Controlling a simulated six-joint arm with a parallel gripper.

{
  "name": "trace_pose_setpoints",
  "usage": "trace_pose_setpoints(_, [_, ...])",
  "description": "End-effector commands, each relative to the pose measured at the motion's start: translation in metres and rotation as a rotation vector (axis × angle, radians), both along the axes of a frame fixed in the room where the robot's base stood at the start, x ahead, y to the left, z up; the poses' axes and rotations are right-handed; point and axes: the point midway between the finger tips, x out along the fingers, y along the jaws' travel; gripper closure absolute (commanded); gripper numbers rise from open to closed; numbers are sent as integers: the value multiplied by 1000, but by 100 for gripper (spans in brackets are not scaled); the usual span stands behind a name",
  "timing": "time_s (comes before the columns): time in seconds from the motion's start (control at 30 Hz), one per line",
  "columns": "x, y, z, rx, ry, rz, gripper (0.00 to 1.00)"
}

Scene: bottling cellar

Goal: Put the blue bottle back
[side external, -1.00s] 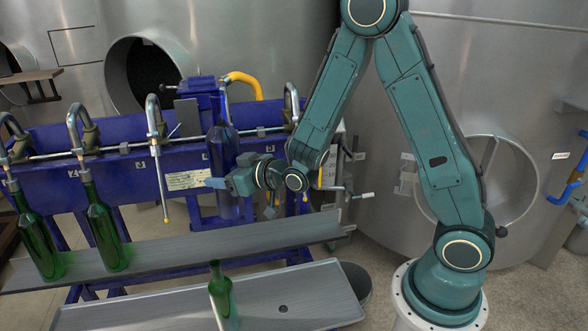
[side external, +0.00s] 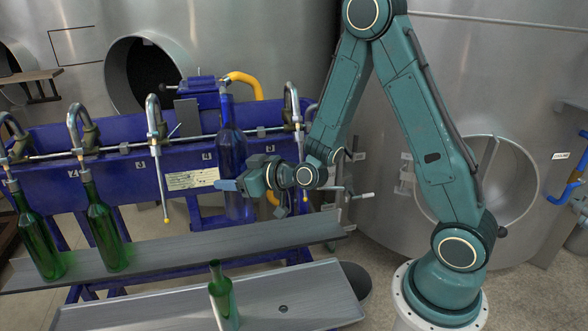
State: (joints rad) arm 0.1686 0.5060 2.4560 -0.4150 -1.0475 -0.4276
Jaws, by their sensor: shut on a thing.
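The blue bottle (side external: 232,150) is upright in front of the blue filling machine. My gripper (side external: 232,185) is at its lower body, coming from the right, and is shut on it. One finger shows across the front of the bottle; the other is hidden behind it. The bottle's base appears above the grey shelf (side external: 180,248), though the exact gap is hard to tell.
Two green bottles (side external: 38,235) (side external: 103,228) stand on the left of the shelf under filling spouts. Another green bottle (side external: 222,296) stands in the lower tray (side external: 300,297). A spout with a yellow tip (side external: 160,160) hangs left of the blue bottle. The shelf's right part is bare.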

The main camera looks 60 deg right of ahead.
Motion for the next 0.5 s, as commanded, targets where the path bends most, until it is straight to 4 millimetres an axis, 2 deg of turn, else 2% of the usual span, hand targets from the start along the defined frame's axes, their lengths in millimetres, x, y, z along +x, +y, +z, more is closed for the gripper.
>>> trace_pose_setpoints(0.5, [-8,-7,-14,4,-5,56,100])
